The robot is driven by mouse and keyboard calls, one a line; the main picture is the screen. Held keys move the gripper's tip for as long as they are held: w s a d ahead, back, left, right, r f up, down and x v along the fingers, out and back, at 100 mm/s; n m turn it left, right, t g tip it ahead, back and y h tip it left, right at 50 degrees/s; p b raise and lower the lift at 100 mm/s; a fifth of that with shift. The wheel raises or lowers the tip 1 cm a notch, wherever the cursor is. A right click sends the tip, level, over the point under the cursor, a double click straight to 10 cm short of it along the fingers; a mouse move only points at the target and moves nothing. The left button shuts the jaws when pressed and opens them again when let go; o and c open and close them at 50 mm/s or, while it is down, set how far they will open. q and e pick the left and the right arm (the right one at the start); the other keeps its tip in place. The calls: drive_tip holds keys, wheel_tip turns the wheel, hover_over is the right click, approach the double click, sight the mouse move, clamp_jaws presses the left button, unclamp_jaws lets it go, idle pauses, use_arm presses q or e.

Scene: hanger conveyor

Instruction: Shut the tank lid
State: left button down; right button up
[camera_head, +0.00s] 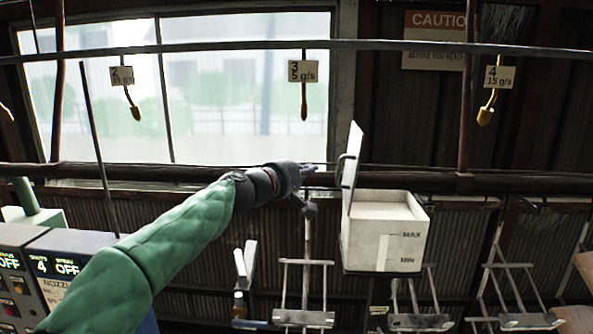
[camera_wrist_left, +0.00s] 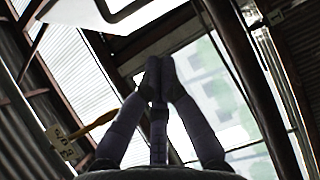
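The white tank (camera_head: 384,245) stands right of centre, with MAX and MIN marks on its front. Its lid (camera_head: 353,165) stands open, nearly upright at the tank's left side. A dark handle (camera_head: 342,170) is on the lid's left face. My left gripper (camera_head: 314,168) is just left of the lid and handle, with a visible gap between. In the left wrist view my left gripper's fingertips (camera_wrist_left: 158,78) meet with nothing seen between them. A pale panel (camera_wrist_left: 110,12) with a bar, apparently the lid, shows at the top there. My right gripper is not in view.
A rail (camera_head: 230,47) crosses above with hanging hooks and number tags, including tag 3 (camera_head: 303,71) above my gripper. A dark pipe (camera_head: 430,182) runs behind the tank. Control boxes (camera_head: 70,262) stand at the lower left. Several metal racks (camera_head: 303,318) are below.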

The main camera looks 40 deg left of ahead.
use_arm(q)
drive_tip(key=w+d, duration=0.2)
drive_tip(key=w+d+p, duration=0.1)
drive_tip(key=shift+w+f, duration=0.2)
drive_tip(key=shift+f, duration=0.05)
idle(0.4)
